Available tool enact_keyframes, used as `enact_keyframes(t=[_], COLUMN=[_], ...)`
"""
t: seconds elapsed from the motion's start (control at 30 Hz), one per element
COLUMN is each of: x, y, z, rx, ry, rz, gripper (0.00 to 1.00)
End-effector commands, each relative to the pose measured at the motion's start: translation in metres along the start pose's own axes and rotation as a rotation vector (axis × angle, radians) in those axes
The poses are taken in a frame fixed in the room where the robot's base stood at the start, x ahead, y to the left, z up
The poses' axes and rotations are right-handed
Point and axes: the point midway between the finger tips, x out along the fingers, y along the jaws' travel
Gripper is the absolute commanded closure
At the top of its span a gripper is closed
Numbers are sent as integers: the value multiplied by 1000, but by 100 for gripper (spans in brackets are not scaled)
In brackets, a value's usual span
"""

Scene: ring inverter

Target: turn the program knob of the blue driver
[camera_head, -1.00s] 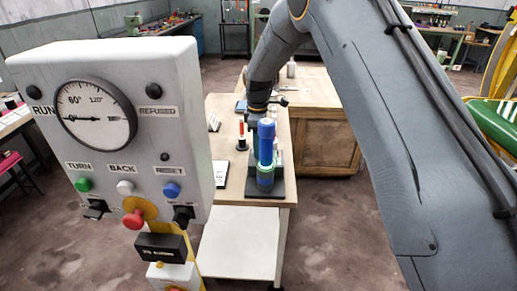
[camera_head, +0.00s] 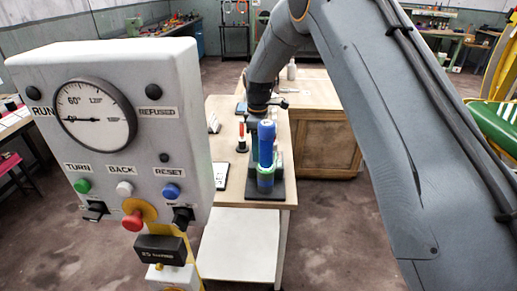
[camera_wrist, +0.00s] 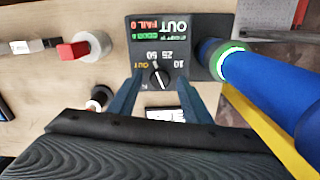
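The blue driver (camera_head: 267,145) stands upright on a dark base on the bench in the head view. In the wrist view the blue driver (camera_wrist: 262,80) lies across the right side, with a glowing green-white ring at one end. Beside it is its black panel (camera_wrist: 205,66), seen upside down, with OUT and FAIL lettering. The dark program knob (camera_wrist: 159,78) has a white pointer line and printed marks around it. My gripper (camera_wrist: 160,75) is open, one finger showing on each side of the knob. I cannot tell the remaining depth or whether the fingers touch it.
A control box (camera_head: 110,130) with a dial and TURN, BACK and RESET buttons stands at the left front. A red and white part (camera_wrist: 86,46) lies near the panel in the wrist view. A wooden cabinet (camera_head: 325,145) stands behind the bench.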

Motion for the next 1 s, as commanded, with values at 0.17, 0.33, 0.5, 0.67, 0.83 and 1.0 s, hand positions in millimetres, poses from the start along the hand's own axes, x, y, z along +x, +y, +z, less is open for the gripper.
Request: enact_keyframes(t=[0.17,0.33,0.5,0.67,0.83,1.0], x=[-6,-30,-57,-73,-78,-78], y=[1,1,1,1,0,0], z=[0,0,0,0,0,0], rx=[0,0,0,0,0,0], ry=[1,2,1,1,0,0], rz=[1,4,2,2,0,0], gripper=[55,55,55,55,55,55])
